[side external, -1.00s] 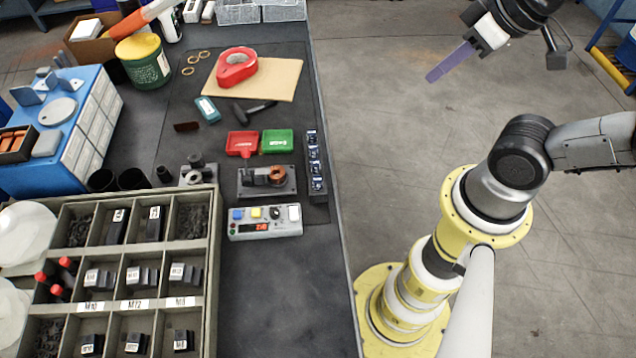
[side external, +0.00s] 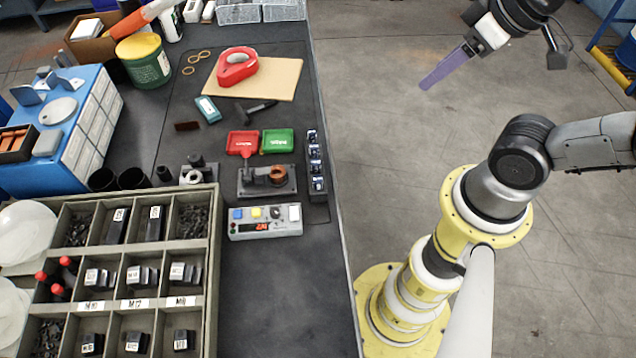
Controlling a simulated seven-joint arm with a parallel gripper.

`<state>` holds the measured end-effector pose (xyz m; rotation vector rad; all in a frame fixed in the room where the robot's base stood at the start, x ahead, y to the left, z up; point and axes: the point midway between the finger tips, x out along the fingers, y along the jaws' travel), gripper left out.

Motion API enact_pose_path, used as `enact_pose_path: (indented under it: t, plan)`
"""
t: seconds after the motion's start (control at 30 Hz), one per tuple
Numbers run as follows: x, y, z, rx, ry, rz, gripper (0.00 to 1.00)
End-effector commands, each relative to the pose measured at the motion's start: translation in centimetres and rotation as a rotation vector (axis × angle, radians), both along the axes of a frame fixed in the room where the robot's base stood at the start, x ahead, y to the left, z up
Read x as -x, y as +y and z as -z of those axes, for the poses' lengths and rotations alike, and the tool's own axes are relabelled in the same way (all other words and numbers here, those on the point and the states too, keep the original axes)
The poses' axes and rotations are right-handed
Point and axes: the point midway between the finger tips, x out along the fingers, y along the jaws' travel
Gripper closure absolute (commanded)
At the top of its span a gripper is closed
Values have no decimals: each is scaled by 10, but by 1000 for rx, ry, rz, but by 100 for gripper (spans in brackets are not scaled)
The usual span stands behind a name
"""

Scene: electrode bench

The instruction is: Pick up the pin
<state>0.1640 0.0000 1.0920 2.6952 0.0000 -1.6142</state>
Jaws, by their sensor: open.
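I cannot single out the pin with certainty at this size. A black rack (side external: 319,197) on the right edge of the bench mat holds a row of several small dark pieces with bright marks. A dark fixture block (side external: 250,190) with a copper-coloured ring (side external: 278,174) stands to its left. A red tray (side external: 238,138) and a green tray (side external: 277,141) lie just behind the fixture. My gripper (side external: 424,86), with long purple fingers, is open and empty. It is at the upper right, over the floor beyond the bench's right edge, well apart from the bench items.
A control box (side external: 264,232) with a lit red display sits in front of the fixture. A compartment tray (side external: 214,270) of small parts fills the front left. A red tape dispenser (side external: 237,68) lies on a tan board (side external: 283,84) behind. The bench's front right is clear.

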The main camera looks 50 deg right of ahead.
Motion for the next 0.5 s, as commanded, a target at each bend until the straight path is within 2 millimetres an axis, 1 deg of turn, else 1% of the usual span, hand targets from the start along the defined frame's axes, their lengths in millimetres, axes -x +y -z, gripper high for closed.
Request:
enact_pose_path:
  t: [0.23, 0.33, 0.43, 0.5]
  plan:
    - [0, 0, 0, -1, 0, 2, 38]
    - [0, 0, 0, -18, -1, 34, 38]
    - [-1, 0, -1, -75, -7, 138, 38]
    - [-6, 0, -8, -139, -26, 252, 38]
